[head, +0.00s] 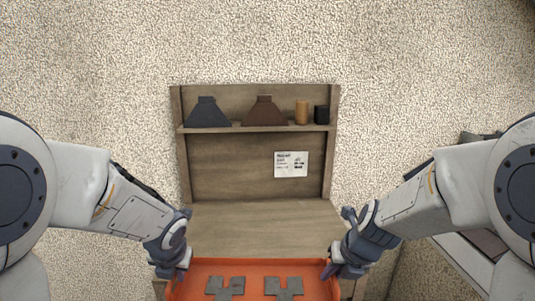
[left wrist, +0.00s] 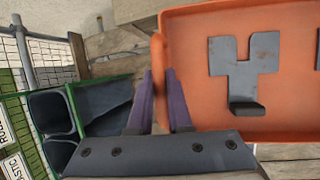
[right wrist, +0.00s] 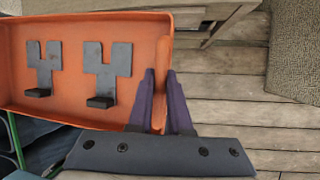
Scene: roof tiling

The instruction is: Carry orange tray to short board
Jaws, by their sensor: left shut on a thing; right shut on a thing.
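The orange tray (head: 255,268) is at the bottom centre of the head view, in front of a wooden bench. Two grey metal brackets, a left one (head: 225,288) and a right one (head: 284,288), lie in it. My left gripper (head: 183,268) is shut on the tray's left rim; in the left wrist view its purple fingers (left wrist: 160,95) straddle the orange wall. My right gripper (head: 329,268) is shut on the tray's right rim; its fingers (right wrist: 160,95) close around that wall in the right wrist view. The tray's near edge is cut off in the head view. I cannot identify the short board.
The wooden bench (head: 265,222) has a back panel with a paper note (head: 291,164). Its shelf holds a dark grey piece (head: 208,113), a brown piece (head: 264,112), a tan cylinder (head: 302,112) and a black block (head: 322,114). A green-edged bin (left wrist: 98,105) stands left of the tray.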

